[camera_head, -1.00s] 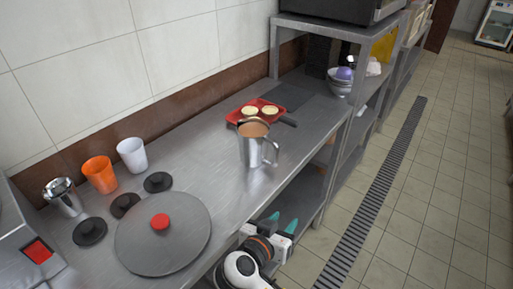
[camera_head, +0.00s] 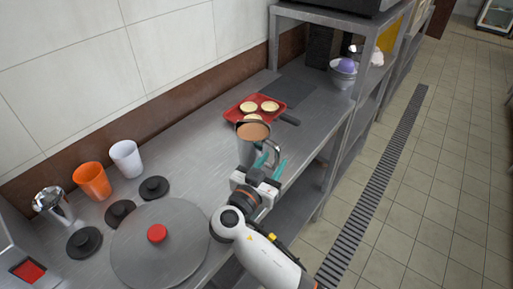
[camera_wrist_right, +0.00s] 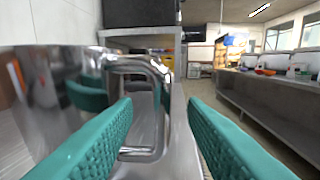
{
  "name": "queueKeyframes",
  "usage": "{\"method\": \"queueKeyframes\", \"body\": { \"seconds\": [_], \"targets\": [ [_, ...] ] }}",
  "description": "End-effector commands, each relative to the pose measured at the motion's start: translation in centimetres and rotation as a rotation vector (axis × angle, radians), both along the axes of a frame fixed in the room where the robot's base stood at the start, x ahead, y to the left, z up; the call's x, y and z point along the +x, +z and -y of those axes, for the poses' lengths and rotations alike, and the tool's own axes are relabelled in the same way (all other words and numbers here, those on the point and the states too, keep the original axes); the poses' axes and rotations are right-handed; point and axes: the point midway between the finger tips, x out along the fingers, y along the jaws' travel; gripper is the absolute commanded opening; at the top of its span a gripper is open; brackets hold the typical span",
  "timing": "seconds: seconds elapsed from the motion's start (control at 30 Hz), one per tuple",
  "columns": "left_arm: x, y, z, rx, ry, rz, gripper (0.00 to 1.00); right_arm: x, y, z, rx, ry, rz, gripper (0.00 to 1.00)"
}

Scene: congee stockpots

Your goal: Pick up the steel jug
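The steel jug (camera_head: 252,148), full to near the brim with something brown, stands upright on the steel counter. Its handle (camera_head: 275,151) faces right, towards the counter's front edge. My right gripper (camera_head: 271,164) is open, with teal fingers, close in front of the handle. In the right wrist view the jug body (camera_wrist_right: 45,100) fills the left side and mirrors a teal finger. The handle (camera_wrist_right: 160,110) shows in the gap between the two fingers (camera_wrist_right: 160,105); I cannot tell whether either touches it. My left gripper is not in view.
A red tray (camera_head: 240,108) with pale round pieces lies just behind the jug. A large round lid (camera_head: 190,240), small black lids and orange (camera_head: 92,180) and white (camera_head: 126,159) cups are to the left. A shelf unit (camera_head: 345,22) stands at the back right.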

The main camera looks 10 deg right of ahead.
Motion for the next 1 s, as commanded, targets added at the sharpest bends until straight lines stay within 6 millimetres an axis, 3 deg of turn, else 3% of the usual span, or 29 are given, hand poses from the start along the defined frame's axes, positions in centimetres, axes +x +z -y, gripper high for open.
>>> {"method": "queueKeyframes", "body": {
  "seconds": [0.23, 0.57, 0.8, 1.0],
  "targets": [
    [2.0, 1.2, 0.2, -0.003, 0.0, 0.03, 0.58, 3.1, 0.2, 2.5, -0.002, -0.002, 0.001, 0.38],
    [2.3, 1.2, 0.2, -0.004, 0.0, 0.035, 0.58, 3.8, 0.0, 3.0, 0.001, 0.0, 0.001, 0.38],
    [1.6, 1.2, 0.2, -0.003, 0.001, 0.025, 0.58, 3.7, 0.0, 3.0, 0.001, -0.001, 0.001, 0.01],
    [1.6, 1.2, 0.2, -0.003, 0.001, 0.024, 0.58, 3.7, 0.0, 3.0, 0.001, -0.001, 0.0, 0.0]
  ]
}}
